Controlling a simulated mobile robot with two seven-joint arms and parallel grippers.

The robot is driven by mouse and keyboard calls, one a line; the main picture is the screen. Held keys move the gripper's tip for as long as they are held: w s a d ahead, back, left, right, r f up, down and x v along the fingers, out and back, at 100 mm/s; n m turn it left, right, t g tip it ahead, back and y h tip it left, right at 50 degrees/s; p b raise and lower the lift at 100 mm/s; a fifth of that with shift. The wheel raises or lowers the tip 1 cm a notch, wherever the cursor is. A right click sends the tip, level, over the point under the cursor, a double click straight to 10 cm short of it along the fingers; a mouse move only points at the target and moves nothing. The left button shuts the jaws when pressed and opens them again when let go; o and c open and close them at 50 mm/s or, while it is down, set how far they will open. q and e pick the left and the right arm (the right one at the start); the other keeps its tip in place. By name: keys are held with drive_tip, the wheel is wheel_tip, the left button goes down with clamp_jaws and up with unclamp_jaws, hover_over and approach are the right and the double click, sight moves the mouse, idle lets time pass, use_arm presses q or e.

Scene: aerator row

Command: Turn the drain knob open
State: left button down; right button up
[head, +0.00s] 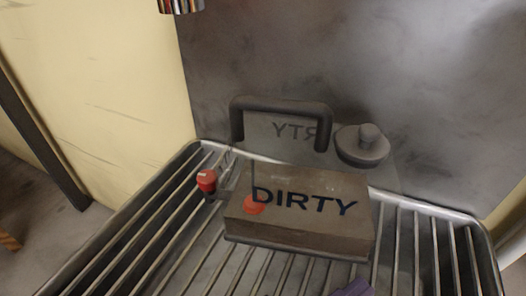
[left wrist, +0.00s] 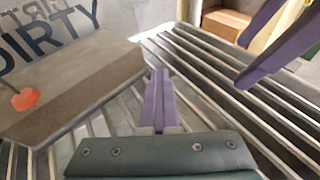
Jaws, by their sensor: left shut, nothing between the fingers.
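A brown box marked DIRTY (head: 300,226) with a clear tank above it stands on a metal rack. A red knob (head: 206,180) on a small dark fitting sticks out at its left side. An orange-red round spot (head: 254,204) is on the box's front; it also shows in the left wrist view (left wrist: 25,99). I cannot tell surely which is the drain knob. My left gripper (head: 352,288) is purple, shut and empty, in front of the box and apart from both; its fingers show in the left wrist view (left wrist: 158,95). My right gripper (left wrist: 242,64) appears there with fingers apart.
The slatted metal rack (head: 448,217) has a raised rim. A black handle (head: 282,103) and a grey round cap (head: 362,146) are at the tank's top. A dark wall panel (head: 420,80) stands behind. The slats left and right of the box are clear.

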use_arm(q)
unclamp_jaws()
idle(0.7)
